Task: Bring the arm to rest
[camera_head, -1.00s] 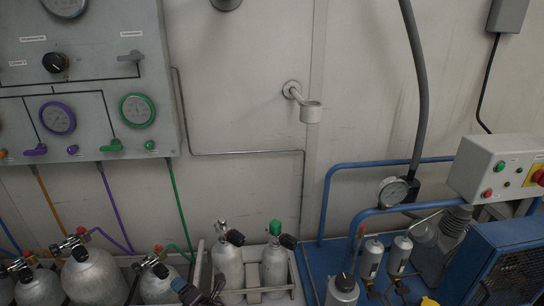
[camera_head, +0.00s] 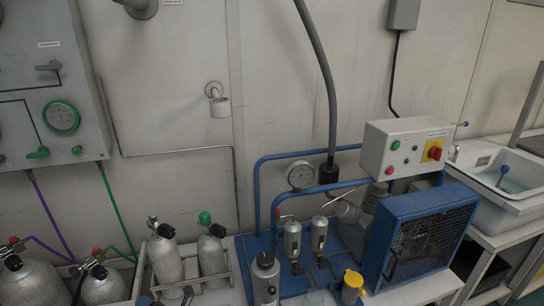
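Neither of my arms shows clearly in the head view, and I make out no gripper. Small dark shapes (camera_head: 187,295) sit at the bottom edge in front of the cylinder rack; they are too cut off to identify. The air panel (camera_head: 50,85) hangs on the wall at the left. It carries a green-rimmed gauge (camera_head: 62,117), a green lever (camera_head: 38,153) and a grey lever (camera_head: 48,66).
Two small cylinders, one with a green knob (camera_head: 205,218), stand in a rack. Large grey cylinders (camera_head: 104,287) are at lower left. A blue compressor (camera_head: 420,245) with a control box (camera_head: 408,147) stands right of centre. A sink (camera_head: 510,190) is at far right.

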